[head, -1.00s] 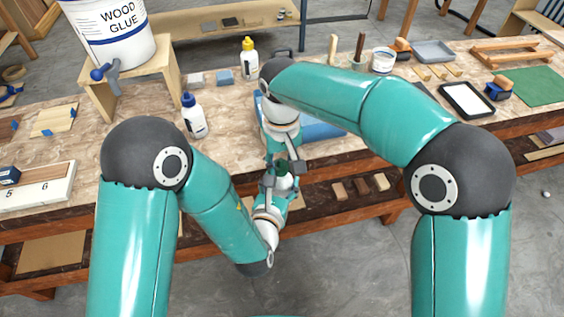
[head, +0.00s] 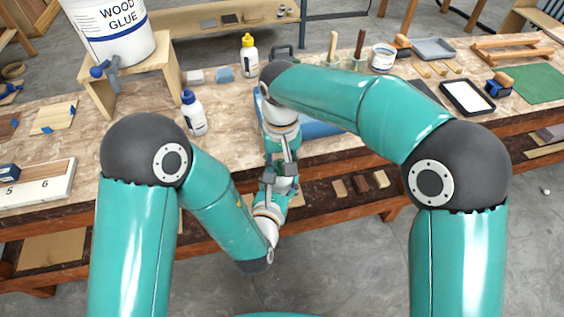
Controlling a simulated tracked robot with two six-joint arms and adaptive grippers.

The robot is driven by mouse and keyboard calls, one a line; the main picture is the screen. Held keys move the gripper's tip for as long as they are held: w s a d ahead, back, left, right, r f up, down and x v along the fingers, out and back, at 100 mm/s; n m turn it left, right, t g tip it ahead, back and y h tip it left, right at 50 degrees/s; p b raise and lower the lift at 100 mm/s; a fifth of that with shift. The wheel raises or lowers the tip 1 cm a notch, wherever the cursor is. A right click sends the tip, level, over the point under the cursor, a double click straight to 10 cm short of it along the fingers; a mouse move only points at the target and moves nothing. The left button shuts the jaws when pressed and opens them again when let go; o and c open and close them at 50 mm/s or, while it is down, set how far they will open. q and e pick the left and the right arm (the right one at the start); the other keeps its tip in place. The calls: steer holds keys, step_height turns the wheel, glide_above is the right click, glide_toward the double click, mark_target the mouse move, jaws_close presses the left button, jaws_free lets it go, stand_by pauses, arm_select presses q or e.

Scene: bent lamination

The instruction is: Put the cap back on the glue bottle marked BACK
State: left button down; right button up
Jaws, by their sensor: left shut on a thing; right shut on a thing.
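A white bottle with a blue cap (head: 194,113) stands upright on the bench at left. A white bottle with a yellow cap (head: 249,56) stands farther back. I cannot read BACK on either label. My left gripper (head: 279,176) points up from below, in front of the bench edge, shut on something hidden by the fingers. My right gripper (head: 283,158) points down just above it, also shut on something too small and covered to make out. The two grippers are very close together; I cannot tell whether the held things touch.
The workbench (head: 235,160) lies behind the grippers. A wood glue bucket (head: 108,30) stands on a wooden stand (head: 165,72) at left. A blue object (head: 318,129) lies behind my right wrist. Small wood blocks (head: 360,184) sit on the lower shelf.

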steer(key=m, duration=0.4)
steer(key=shift+a, duration=0.15)
steer(key=m, duration=0.4)
steer(key=shift+a, duration=0.15)
steer(key=m, duration=0.6)
steer(key=shift+w+a+m, duration=0.1)
steer(key=shift+w+m, duration=0.05)
steer(key=shift+m, duration=0.25)
steer(key=m, duration=0.6)
steer(key=shift+w, duration=0.2)
steer(key=m, duration=0.6)
steer(key=shift+w+m, duration=0.2)
steer(key=shift+m, duration=0.2)
steer(key=o, duration=0.7)
